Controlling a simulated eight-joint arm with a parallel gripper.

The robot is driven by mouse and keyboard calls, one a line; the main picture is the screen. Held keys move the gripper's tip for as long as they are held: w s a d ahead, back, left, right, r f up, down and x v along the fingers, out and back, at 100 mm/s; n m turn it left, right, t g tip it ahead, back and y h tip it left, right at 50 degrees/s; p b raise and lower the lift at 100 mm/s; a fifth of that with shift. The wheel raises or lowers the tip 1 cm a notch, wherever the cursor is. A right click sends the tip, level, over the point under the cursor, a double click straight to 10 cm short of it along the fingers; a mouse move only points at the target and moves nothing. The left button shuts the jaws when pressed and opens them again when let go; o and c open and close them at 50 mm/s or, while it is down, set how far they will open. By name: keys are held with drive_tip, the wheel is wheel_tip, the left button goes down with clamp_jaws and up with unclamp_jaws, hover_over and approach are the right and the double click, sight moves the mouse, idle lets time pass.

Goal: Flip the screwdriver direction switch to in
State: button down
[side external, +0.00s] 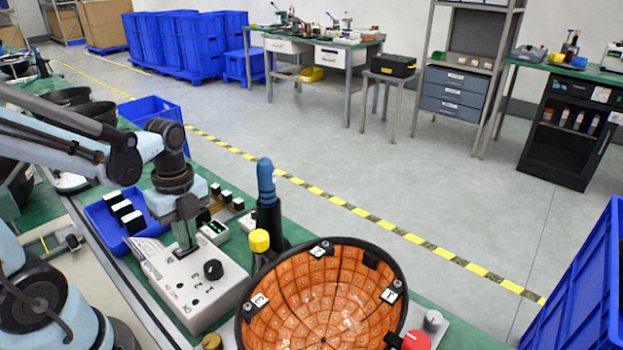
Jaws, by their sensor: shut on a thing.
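My gripper (186,252) points down at the top of a white control box (205,298) on the green bench. Its fingers are shut on a small part at the box's far left, which seems to be the direction switch. The fingers hide that part, so I cannot tell its setting. The box also carries a black round knob (213,269), small dark marks and printed labels. A blue-handled tool (266,182), which looks like the screwdriver, stands upright in a black holder (270,222) right of the box, apart from my gripper.
An orange-lined black bowl (325,300) stands close right of the box, with a yellow-capped post (259,241) beside it. A blue tray (105,222) with black-and-white blocks lies left of my gripper. A red knob (416,341) is at the front right.

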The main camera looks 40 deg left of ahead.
drive_tip(key=shift+r, duration=0.1)
wheel_tip(320, 180, up, 14)
drive_tip(key=shift+w, duration=0.45)
idle(0.4)
drive_tip(key=shift+s+g, duration=0.35)
drive_tip(key=shift+g, duration=0.05)
drive_tip(key=f, duration=0.4)
drive_tip(key=s+f, duration=0.1)
drive_tip(key=f, duration=0.8)
drive_tip(key=shift+s+f, duration=0.3)
drive_tip(key=shift+f, duration=0.15)
drive_tip(key=shift+s+f, duration=0.1)
